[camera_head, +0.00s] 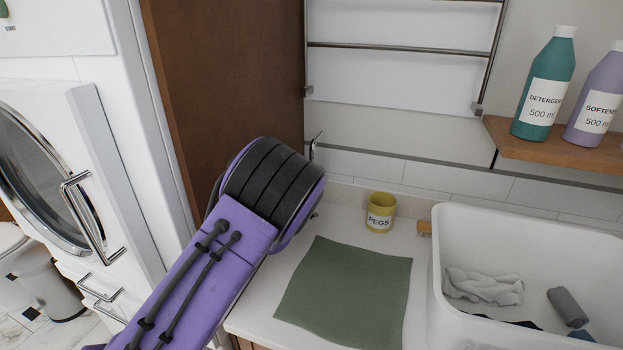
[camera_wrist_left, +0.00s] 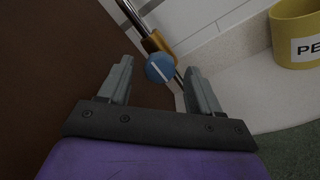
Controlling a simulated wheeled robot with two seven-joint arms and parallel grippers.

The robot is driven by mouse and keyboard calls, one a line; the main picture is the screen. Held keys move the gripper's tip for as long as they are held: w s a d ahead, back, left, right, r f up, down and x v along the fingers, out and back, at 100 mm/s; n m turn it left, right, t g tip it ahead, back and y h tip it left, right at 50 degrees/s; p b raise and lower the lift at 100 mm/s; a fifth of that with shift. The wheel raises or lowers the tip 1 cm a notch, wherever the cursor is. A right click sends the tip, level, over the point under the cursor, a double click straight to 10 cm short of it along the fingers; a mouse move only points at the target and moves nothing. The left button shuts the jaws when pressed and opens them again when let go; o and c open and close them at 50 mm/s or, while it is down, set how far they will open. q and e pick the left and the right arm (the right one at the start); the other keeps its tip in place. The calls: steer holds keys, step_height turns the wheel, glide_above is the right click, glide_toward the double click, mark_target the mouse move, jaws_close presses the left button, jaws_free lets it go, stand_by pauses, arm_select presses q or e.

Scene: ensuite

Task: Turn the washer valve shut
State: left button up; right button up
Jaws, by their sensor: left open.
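The washer valve (camera_wrist_left: 160,68) shows in the left wrist view as a round blue knob with a white line across it. It sits on a brass body (camera_wrist_left: 152,43) on a metal pipe by the wall. My left gripper (camera_wrist_left: 159,66) is open, with one finger to each side of the knob in the picture and nothing held. I cannot tell whether the fingers touch it. In the head view my purple left arm hides the knob and the gripper; a short piece of metal pipe (camera_head: 316,143) shows above it. My right gripper is not in view.
A brown panel (camera_head: 225,80) stands close left of the pipe, beside the white washer (camera_head: 120,170). On the counter are a yellow pegs cup (camera_head: 381,212), a green cloth (camera_head: 345,290) and a white basin (camera_head: 438,260) holding cloths. A shelf (camera_head: 550,155) with two bottles is at upper right.

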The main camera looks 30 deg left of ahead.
arm_select(q)
steer(key=x, duration=0.4)
steer(key=shift+d+p, duration=0.1)
steer(key=shift+p, duration=0.25)
steer(key=shift+s, duration=0.1)
